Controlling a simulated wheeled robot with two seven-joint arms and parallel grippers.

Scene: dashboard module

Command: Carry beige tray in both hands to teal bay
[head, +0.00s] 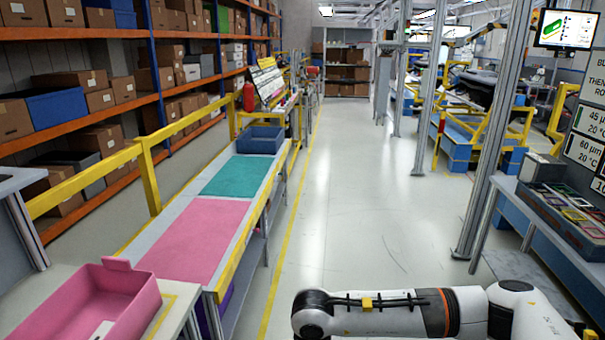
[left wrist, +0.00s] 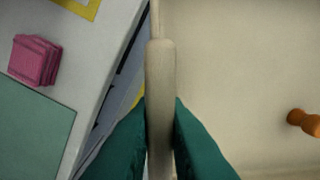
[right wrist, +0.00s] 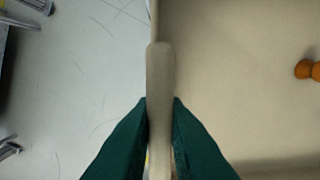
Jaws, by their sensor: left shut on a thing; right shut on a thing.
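The beige tray shows in both wrist views; its floor fills the right of the left wrist view (left wrist: 235,80) and of the right wrist view (right wrist: 235,80). My left gripper (left wrist: 161,102) is shut on one upright part of its rim. My right gripper (right wrist: 160,102) is shut on another such part. An orange item lies in the tray, seen at the right edge of the left wrist view (left wrist: 304,120) and right wrist view (right wrist: 306,69). The teal bay (head: 238,176) lies on the long bench, beyond the pink bay. The tray and both grippers are outside the head view.
A pink tray (head: 95,305) stands at lower left in the head view. A blue-grey bin (head: 260,140) stands beyond the teal bay. The left wrist view shows a pink block (left wrist: 35,60) beside a teal surface (left wrist: 30,125). The aisle floor (head: 350,190) is clear.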

